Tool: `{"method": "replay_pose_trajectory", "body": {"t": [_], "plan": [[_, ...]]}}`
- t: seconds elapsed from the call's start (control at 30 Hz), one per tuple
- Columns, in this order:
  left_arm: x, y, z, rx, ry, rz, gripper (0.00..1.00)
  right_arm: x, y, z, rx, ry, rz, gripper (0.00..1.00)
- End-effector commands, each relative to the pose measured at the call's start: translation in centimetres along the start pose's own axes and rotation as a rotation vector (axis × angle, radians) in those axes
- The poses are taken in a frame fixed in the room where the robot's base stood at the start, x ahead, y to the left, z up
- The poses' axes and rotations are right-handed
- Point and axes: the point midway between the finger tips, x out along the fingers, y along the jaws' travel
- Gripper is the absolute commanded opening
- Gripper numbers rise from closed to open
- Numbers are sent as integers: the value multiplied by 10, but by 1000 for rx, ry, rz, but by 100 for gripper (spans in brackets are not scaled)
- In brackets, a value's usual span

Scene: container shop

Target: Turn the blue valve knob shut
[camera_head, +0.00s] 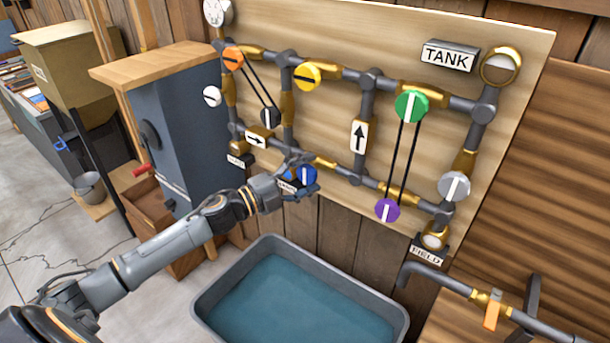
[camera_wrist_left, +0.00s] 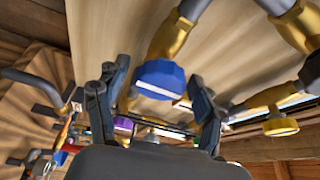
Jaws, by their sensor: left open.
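The blue valve knob (camera_head: 308,175) sits low on the pipe board, with a white line across its face that looks nearly upright in the head view. My left gripper (camera_head: 297,177) is open at the knob, and its fingers partly cover it. In the left wrist view the blue knob (camera_wrist_left: 160,80) shows in the gap between the two spread fingers of my left gripper (camera_wrist_left: 152,82). I cannot tell whether either finger touches it. My right gripper is not in view.
An orange knob (camera_head: 232,58), yellow knob (camera_head: 307,76), green knob (camera_head: 411,106) and purple knob (camera_head: 387,210) are on the same board (camera_head: 330,30). A grey basin of water (camera_head: 262,250) stands below. A blue-grey cabinet (camera_head: 180,120) is at left.

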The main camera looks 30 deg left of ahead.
Motion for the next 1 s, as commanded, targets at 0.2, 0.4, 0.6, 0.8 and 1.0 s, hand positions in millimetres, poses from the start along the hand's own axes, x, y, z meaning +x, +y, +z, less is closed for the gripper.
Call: {"method": "replay_pose_trajectory", "body": {"t": [0.2,0.4,0.6,0.8,1.0], "plan": [[-13,2,0,-4,-1,2,69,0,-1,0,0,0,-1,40],[-43,2,0,-4,-1,4,69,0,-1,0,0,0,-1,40],[-76,3,0,-3,-2,4,69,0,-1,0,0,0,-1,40],[-103,2,0,-2,-1,3,69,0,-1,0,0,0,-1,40],[-117,1,0,-1,1,0,69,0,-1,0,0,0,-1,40]]}}
